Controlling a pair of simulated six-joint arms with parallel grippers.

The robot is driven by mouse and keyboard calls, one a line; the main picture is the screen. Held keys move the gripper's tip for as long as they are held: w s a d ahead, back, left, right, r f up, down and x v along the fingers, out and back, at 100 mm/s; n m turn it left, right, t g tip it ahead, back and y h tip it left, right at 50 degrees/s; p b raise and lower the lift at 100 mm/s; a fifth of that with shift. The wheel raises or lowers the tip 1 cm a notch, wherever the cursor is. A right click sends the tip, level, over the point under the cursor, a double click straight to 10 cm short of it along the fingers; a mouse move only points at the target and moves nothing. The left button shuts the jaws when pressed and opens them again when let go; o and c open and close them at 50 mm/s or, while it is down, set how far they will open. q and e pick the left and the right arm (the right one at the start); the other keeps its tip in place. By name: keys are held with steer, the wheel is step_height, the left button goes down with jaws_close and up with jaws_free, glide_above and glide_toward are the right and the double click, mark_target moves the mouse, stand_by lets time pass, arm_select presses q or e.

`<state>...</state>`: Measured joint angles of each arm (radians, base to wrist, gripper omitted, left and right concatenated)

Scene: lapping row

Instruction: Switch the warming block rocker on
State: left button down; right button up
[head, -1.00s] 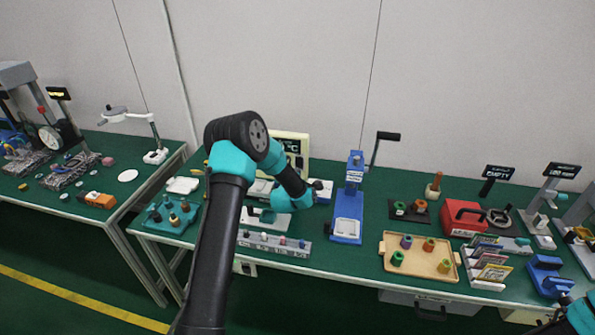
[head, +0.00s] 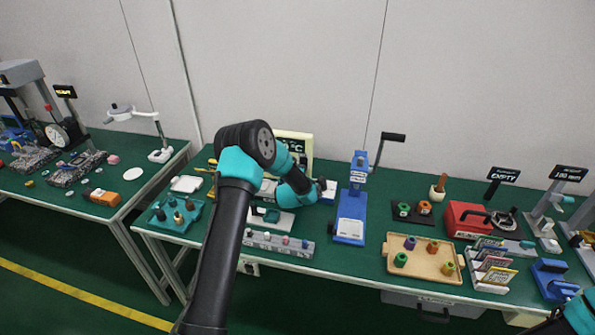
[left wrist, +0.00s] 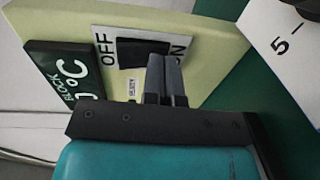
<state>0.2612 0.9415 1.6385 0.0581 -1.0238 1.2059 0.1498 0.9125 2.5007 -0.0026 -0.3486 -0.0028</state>
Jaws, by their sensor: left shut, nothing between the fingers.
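The warming block (head: 306,142) is a cream unit against the wall, largely hidden by my left arm in the head view. In the left wrist view its cream panel (left wrist: 213,50) fills the upper part, with a black rocker (left wrist: 140,52) on a white plate between OFF and ON. My left gripper (left wrist: 166,62) is shut and empty, its fingertips over the ON end of the rocker and partly covering the ON lettering. Contact and which side is pressed in cannot be told. A dark display (left wrist: 66,72) reads °C and BLOCK. My right gripper is out of view.
A blue hand press (head: 350,215) stands right of my left arm, with a wooden tray (head: 420,272) of coloured spools further right. A teal rack (head: 172,216) is on the left.

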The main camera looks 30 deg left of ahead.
arm_select(q)
steer(key=shift+d, duration=0.1)
steer(key=v, duration=1.7)
steer(key=shift+s, duration=0.2)
